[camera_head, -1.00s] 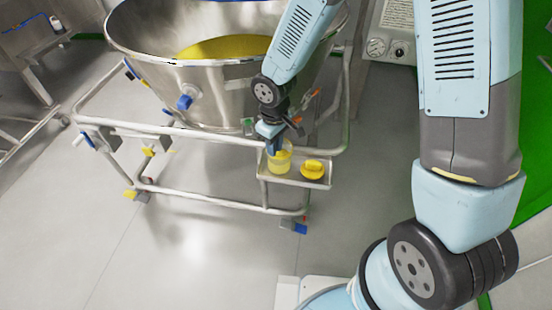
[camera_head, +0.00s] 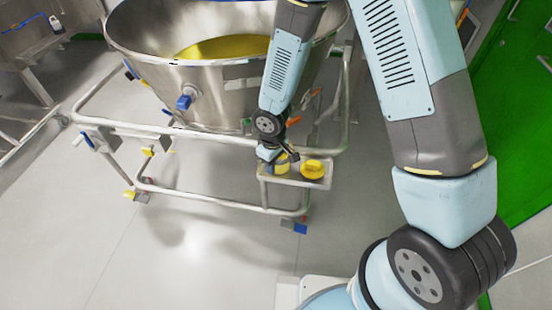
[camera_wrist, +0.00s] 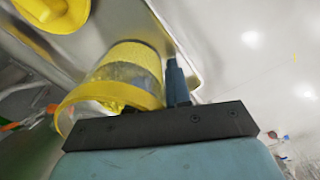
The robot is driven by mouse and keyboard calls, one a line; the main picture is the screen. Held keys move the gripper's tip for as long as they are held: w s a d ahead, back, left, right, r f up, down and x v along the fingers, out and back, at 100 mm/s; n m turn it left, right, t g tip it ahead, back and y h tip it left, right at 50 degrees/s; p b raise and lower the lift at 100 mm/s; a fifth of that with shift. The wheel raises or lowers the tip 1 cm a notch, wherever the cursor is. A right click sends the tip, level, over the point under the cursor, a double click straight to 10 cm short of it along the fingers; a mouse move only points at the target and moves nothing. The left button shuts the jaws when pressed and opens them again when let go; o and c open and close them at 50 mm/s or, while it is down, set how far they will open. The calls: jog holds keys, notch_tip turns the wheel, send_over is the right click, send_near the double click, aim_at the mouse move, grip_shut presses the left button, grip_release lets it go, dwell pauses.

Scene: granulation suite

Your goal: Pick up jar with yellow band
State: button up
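The jar with yellow band (camera_head: 283,167) stands on a small metal tray (camera_head: 290,182) on the vessel's frame, mostly hidden behind my gripper (camera_head: 272,154). In the wrist view the jar (camera_wrist: 128,70) is clear-walled with a yellow band and rim, with yellow material inside. It is close in front of my gripper (camera_wrist: 160,105). One finger lies along the jar's right side. The other finger is not clearly seen, so I cannot tell whether the fingers are closed on the jar.
A round yellow lid (camera_head: 312,168) lies on the tray right of the jar, also at the wrist view's top left (camera_wrist: 52,12). A large steel vessel (camera_head: 215,85) with yellow contents stands behind. Open grey floor (camera_head: 110,230) lies to the left.

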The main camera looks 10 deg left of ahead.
jog(key=shift+c, duration=0.3)
grip_shut()
dwell(1.1)
